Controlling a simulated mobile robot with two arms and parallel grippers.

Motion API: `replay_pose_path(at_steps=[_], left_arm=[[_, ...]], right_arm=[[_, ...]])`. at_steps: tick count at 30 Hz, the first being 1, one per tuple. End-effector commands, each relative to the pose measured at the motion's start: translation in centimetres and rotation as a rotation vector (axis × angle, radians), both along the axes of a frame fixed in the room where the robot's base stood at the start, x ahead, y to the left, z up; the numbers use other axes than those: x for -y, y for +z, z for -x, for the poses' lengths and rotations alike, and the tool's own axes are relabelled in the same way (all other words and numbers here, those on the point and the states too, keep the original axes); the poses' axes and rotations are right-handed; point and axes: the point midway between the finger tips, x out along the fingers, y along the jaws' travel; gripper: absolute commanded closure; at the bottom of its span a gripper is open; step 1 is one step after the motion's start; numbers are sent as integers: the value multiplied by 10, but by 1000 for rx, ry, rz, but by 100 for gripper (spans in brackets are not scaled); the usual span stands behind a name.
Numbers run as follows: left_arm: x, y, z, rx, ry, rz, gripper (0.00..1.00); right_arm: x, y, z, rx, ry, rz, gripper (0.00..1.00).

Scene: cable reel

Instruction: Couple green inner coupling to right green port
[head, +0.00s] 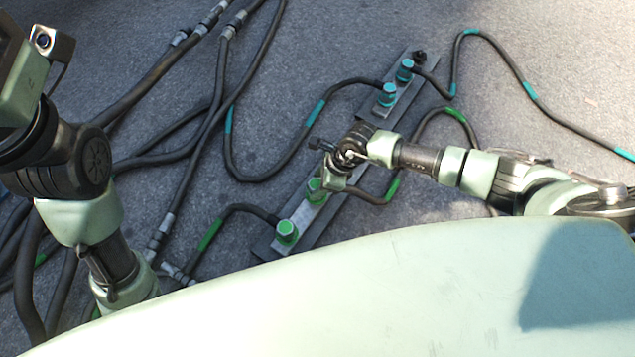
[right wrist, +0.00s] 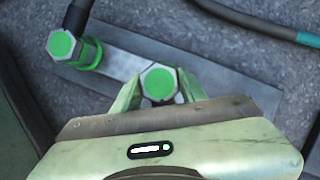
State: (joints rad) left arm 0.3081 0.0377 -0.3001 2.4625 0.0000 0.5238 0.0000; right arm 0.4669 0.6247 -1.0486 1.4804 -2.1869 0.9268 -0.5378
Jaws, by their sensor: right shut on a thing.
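My right gripper (head: 324,181) reaches in from the right over the metal plate. In the right wrist view its two fingers (right wrist: 160,92) are shut on the green inner coupling (right wrist: 158,80), one finger on each side of its hexagonal green top. This coupling (head: 314,187) stands over the plate in the head view. Its lower part and the right green port are hidden, so I cannot tell how deep it sits. A second green coupling (head: 287,231) stands at the plate's near end; it also shows at upper left in the right wrist view (right wrist: 62,45). My left gripper's fingers are out of view.
Two teal couplings (head: 388,94) stand on the far plate (head: 410,96). A green-banded cable (head: 392,188) loops right of the held coupling, beneath my right arm. Thick black cables (head: 190,140) cross the asphalt at left. Open asphalt (head: 570,50) lies at upper right.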

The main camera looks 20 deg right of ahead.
Motion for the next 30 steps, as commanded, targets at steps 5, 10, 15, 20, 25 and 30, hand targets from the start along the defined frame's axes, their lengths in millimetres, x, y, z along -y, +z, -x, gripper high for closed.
replay_pose_path(at_steps=[5,10,15,20,25,30], left_arm=[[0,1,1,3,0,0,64],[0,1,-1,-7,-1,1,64],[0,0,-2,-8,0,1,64],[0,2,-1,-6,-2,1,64],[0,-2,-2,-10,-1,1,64],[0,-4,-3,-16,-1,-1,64]], right_arm=[[-1,0,-1,2,0,-2,100],[-1,1,-1,2,1,-2,100],[-1,1,-1,2,1,-2,100],[-1,1,-1,2,1,-2,100],[-1,-1,-1,2,1,-2,100],[0,-5,-1,2,0,-2,100]])
